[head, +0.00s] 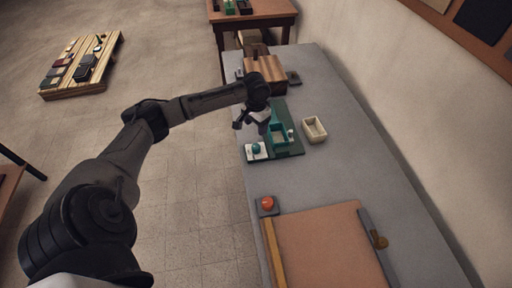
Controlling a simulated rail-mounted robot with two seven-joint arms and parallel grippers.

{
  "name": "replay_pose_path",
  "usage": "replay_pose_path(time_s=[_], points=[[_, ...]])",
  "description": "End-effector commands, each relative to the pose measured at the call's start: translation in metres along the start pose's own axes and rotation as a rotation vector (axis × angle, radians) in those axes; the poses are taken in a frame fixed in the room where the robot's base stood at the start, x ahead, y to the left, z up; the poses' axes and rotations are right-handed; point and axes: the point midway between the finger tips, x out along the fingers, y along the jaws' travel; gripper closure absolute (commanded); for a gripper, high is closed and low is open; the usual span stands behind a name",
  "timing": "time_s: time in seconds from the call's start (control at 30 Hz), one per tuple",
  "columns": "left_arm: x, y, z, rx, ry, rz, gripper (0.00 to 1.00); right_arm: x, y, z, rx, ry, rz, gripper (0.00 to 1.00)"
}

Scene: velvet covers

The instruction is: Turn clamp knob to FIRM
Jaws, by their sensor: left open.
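A small white plate with a round teal knob (256,148) sits at the front left of a teal fixture (279,133) on a dark green base (293,146). I cannot read any marking on the plate, nor tell the knob's setting. My left gripper (240,124) is open, above the bench edge just behind the knob and beside the fixture, apparently apart from the knob. The wrist hides part of the fixture's far end. My right gripper is not in view.
On the grey bench (349,160) are a cream tray (314,129), a wooden block (266,69), a red button (267,203) and a brown board (328,245). A wall runs along the right. A pallet (72,91) of dark items stands on the floor at left.

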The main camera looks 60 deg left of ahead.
Motion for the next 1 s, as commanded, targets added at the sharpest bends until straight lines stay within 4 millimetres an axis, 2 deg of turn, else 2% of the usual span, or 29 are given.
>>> replay_pose_path(time_s=[0.17,0.6,0.8,1.0], points=[[0.020,0.001,0.001,-0.015,-0.002,0.000,0.37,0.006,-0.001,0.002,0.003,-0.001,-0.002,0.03],[0.100,0.001,0.000,-0.012,0.000,-0.002,0.37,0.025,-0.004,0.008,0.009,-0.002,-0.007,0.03],[0.124,0.001,0.000,-0.011,0.000,-0.002,0.37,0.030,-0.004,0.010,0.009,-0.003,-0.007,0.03],[0.135,0.000,0.000,-0.011,0.001,-0.003,0.37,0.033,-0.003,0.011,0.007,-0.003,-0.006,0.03]])
